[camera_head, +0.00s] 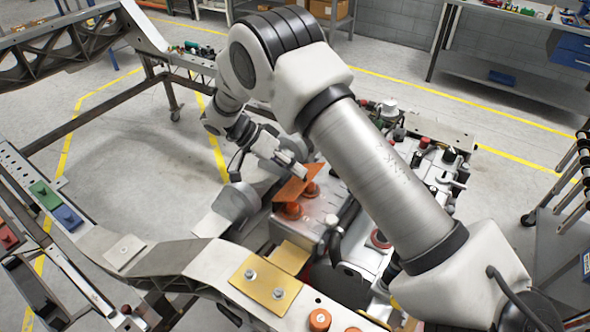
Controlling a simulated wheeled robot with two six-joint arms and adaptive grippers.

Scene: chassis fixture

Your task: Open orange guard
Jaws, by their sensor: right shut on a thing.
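The orange guard (296,188) is a flat orange plate near the middle of the head view. It sits tilted above a silver box-like unit in the chassis, with orange round parts (292,210) just below it. My right gripper (303,176) reaches it from the upper left and is shut on its upper edge. The fingertips are small, and the exact contact is hard to make out. My right arm crosses the view from the lower right and hides part of the chassis. My left gripper is not in view.
The chassis frame surrounds the unit, with a metal rail (205,262) and a yellow plate (265,283) in front. Several components with red and black caps (425,143) stand to the right of my arm. Benches stand at the back; open floor (140,140) lies left.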

